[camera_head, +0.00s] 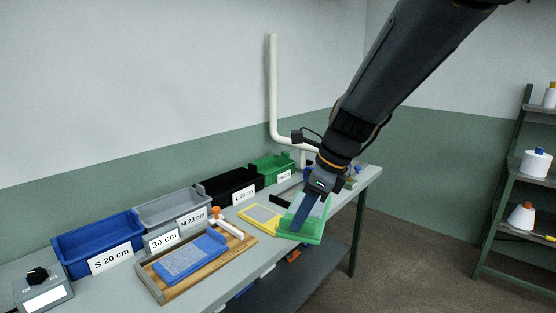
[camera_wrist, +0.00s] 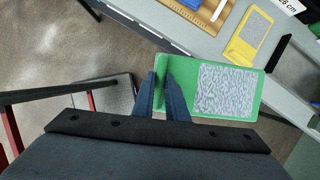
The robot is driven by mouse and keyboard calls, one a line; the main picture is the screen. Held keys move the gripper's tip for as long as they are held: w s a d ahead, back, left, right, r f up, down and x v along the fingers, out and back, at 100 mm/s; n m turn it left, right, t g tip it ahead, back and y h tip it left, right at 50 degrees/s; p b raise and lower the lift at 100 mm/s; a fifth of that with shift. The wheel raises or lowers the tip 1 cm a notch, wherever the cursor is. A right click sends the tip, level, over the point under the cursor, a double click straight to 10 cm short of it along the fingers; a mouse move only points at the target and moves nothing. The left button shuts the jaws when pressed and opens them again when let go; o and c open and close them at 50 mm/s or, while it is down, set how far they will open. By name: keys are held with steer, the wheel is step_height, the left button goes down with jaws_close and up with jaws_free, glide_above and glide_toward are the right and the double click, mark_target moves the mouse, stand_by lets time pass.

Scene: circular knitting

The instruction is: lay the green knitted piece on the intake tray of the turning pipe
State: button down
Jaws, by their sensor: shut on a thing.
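The green knitted piece (camera_head: 314,231) has a grey speckled panel and hangs over the table's front edge. My gripper (camera_head: 301,222) is shut on it. In the wrist view, the fingers of my gripper (camera_wrist: 162,92) pinch the plain green band at the left end of the piece (camera_wrist: 183,72), and its speckled part reaches right. The white turning pipe (camera_head: 273,90) rises by the wall and bends toward the right end of the table, behind my arm. I cannot make out its intake tray; my wrist covers much of that area.
A yellow piece (camera_head: 262,218) and a small black block (camera_head: 280,201) lie on the table. A blue piece (camera_head: 183,260) lies on a wooden board (camera_head: 157,287). Blue (camera_head: 98,242), grey (camera_head: 172,209), black (camera_head: 228,188) and green (camera_head: 273,168) bins line the back. A shelf rack (camera_head: 519,185) stands right.

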steer(key=shift+w+d+f+n+g, duration=0.15)
steer(key=shift+d+f+n+g, duration=0.15)
steer(key=shift+f+n, duration=0.3)
steer(key=shift+w+d+f+n+g, duration=0.1)
steer(key=shift+d+f+n+g, duration=0.1)
steer(key=shift+d+f+n, duration=0.3)
steer(key=w+d+f+n+g+h, duration=0.1)
steer(key=d+f+n+g+h, duration=0.35)
steer(key=d+f+n, duration=1.1)
step_height(320, 180, down, 22)
steer(key=a+n+b, duration=0.2)
steer(key=n+b, duration=0.2)
steer(key=b, duration=0.6)
steer(key=shift+a+f, duration=0.15)
steer(key=shift+a, duration=0.15)
steer(key=shift+w, duration=0.1)
